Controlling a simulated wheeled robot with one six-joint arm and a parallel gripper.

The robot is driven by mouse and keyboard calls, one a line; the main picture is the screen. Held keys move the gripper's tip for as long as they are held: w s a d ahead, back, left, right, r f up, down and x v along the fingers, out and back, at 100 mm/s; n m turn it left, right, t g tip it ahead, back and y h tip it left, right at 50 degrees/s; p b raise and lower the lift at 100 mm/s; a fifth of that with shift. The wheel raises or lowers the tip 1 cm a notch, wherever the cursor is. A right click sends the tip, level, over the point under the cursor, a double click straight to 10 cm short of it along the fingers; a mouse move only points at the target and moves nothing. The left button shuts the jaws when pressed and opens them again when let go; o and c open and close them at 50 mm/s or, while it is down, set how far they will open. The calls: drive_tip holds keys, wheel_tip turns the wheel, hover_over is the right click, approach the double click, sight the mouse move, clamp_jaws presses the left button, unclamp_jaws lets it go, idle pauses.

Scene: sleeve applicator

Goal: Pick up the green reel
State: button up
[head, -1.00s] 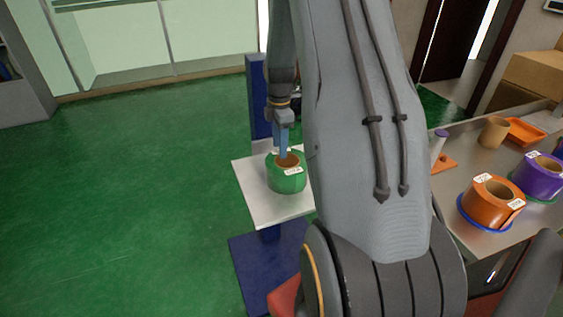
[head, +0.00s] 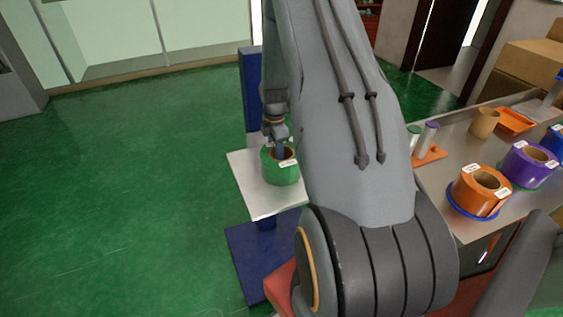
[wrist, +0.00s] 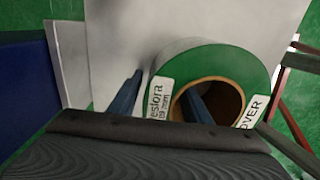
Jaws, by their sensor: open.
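The green reel (head: 281,172) stands on a white plate (head: 248,188), with its brown core opening facing up and a white label on its rim. It also shows in the wrist view (wrist: 233,62). My gripper (head: 275,150) points down at the reel. In the wrist view the jaws of my gripper (wrist: 160,98) are apart, one blue finger inside the core and the other outside the reel's wall on the left. The wall lies between them. I cannot tell whether either finger touches it.
A blue post (head: 250,90) rises behind the plate. On the right, a metal table (head: 455,155) carries an orange reel (head: 478,192), a purple reel (head: 528,165), an orange tray (head: 515,121) and a brown core (head: 485,122). Green floor on the left is clear.

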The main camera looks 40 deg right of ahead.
clamp_jaws()
drive_tip(key=shift+r, duration=0.1)
idle(1.2)
